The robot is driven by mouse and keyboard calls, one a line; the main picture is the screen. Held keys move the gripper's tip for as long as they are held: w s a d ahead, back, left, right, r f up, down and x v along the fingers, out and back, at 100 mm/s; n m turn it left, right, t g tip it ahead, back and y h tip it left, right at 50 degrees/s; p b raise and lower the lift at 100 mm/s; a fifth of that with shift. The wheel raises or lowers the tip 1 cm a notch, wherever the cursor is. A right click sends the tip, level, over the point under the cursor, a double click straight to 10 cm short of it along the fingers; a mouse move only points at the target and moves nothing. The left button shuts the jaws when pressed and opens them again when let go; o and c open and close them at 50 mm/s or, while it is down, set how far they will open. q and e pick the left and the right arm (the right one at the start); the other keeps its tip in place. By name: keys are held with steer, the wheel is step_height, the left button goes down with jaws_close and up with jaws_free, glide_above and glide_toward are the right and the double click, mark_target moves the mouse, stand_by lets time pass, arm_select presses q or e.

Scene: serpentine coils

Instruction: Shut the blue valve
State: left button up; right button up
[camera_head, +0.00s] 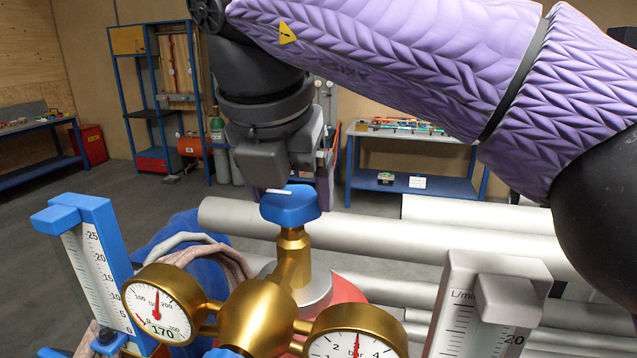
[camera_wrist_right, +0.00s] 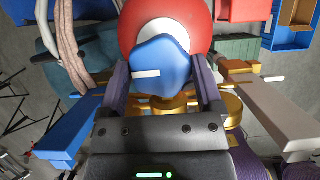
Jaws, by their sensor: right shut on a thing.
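The blue valve (camera_head: 291,207) is a lobed knob with a white stripe on top. It sits upright on a brass stem above the brass regulator body (camera_head: 258,318). My right gripper (camera_head: 297,186) reaches it from above and behind in the head view. In the right wrist view the blue valve (camera_wrist_right: 162,68) lies between the two fingers of my right gripper (camera_wrist_right: 163,75), which is shut on it. The white stripe points to the left there. Part of the knob's far side is hidden in the head view. My left gripper is not in view.
Two round gauges, a left one (camera_head: 160,305) and a right one (camera_head: 356,340), flank the brass body. A blue-framed scale (camera_head: 90,265) stands left, a grey flow meter (camera_head: 485,305) right. Pale pipes (camera_head: 400,240) run behind. Workbenches (camera_head: 420,180) stand farther back.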

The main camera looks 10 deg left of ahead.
stand_by(0.4)
steer(key=o, duration=1)
steer(key=p+v, duration=0.2)
steer(key=v, duration=0.7)
steer(key=shift+s+r, duration=0.1)
steer(key=shift+r, duration=0.3)
